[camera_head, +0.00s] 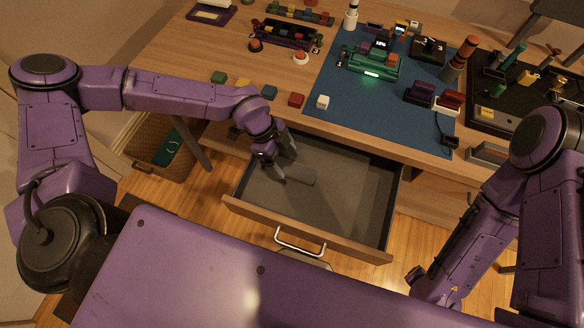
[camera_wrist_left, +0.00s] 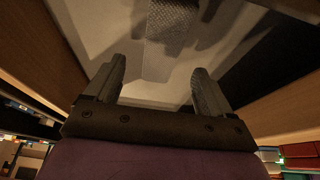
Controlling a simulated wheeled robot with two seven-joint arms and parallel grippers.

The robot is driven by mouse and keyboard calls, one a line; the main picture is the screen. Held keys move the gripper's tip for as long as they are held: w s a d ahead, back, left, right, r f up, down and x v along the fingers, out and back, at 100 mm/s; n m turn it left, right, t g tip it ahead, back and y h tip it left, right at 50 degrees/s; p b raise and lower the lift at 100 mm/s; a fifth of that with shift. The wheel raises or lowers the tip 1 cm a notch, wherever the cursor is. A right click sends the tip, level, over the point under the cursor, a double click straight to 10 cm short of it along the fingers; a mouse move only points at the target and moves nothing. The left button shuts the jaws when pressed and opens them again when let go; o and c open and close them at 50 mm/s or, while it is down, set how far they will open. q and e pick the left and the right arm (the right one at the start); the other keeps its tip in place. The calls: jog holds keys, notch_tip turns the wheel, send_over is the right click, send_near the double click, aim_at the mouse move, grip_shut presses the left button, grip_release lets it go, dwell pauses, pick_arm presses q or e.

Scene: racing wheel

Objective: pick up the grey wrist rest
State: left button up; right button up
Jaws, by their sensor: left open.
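The grey wrist rest (camera_head: 300,174) lies in the open drawer, towards its left side. It is a low, long grey block against the grey drawer floor. My left gripper (camera_head: 286,164) reaches down into the drawer beside its left end, open and empty. A textured grey surface, apparently the wrist rest (camera_wrist_left: 172,18), shows beyond the fingertips at the top. I cannot tell how high the fingers are above the drawer floor. My right arm hangs at the right; its jaws cannot be made out.
The pulled-out drawer (camera_head: 310,232) has a front wall with a pale handle (camera_head: 300,243). The desk (camera_head: 170,60) overhangs its back. A blue mat (camera_head: 345,112) carries small devices and coloured blocks. A wicker basket (camera_head: 150,155) stands left. The drawer's right half is empty.

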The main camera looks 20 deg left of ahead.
aim_at(292, 168)
pick_arm(q)
jog(key=x, duration=0.4)
jog(key=shift+w+d+f+p, duration=0.2)
jog(key=shift+f+p, duration=0.15)
jog(key=shift+p, duration=0.05)
jog(key=c, duration=1.2)
jog(key=shift+r, duration=0.1)
